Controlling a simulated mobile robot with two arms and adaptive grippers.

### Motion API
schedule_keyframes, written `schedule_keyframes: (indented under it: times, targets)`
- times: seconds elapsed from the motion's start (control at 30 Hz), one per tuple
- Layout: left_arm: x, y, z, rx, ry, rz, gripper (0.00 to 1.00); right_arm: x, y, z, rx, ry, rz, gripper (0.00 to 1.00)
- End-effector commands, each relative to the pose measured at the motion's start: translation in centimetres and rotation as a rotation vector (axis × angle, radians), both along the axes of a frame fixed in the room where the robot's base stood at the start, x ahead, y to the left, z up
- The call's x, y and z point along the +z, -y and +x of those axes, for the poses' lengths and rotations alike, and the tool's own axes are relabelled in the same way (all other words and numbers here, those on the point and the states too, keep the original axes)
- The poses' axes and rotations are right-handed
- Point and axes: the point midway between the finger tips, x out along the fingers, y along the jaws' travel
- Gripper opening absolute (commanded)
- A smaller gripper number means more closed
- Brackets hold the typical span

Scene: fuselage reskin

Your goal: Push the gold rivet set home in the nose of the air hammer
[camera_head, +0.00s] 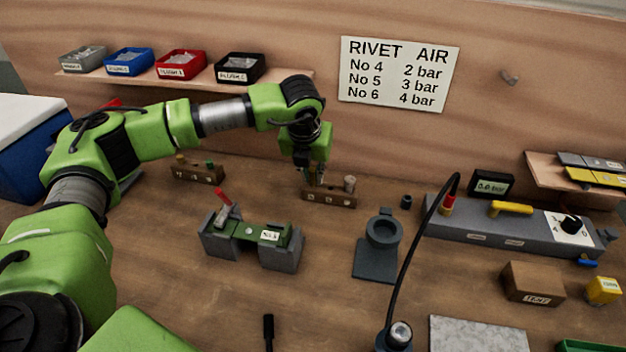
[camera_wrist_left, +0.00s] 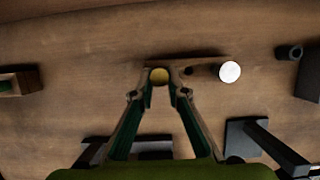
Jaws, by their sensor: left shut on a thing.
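My left gripper (camera_head: 316,182) is over the right-hand wooden rack (camera_head: 328,198), fingers pointing down. In the left wrist view its fingertips (camera_wrist_left: 160,82) are shut on the round gold rivet set (camera_wrist_left: 159,75). The set is at the left end of the rack (camera_wrist_left: 205,60); I cannot tell whether it still sits in its hole. A pale silver-topped piece (camera_head: 349,183) stands at the rack's right end. A dark tool with a silver round end (camera_head: 399,333), apparently the air hammer, shows at the bottom edge on a black hose; most of it is hidden. My right gripper is out of view.
A green fixture with a red lever (camera_head: 249,232) stands in front of the rack. An empty black ring stand (camera_head: 381,232) is right of it. A grey air unit (camera_head: 480,227) and a brown box (camera_head: 533,284) are at the right. Another small rack (camera_head: 198,174) is at the left.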

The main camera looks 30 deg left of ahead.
Motion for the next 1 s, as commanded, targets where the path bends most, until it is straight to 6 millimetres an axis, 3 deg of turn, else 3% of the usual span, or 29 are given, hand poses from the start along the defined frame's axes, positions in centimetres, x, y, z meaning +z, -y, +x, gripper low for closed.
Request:
schedule_keyframes:
  times: [1.0]
  targets:
    - [2.5, 0.0, 0.0, -0.001, 0.001, 0.001, 0.0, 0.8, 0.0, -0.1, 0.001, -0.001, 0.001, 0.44]
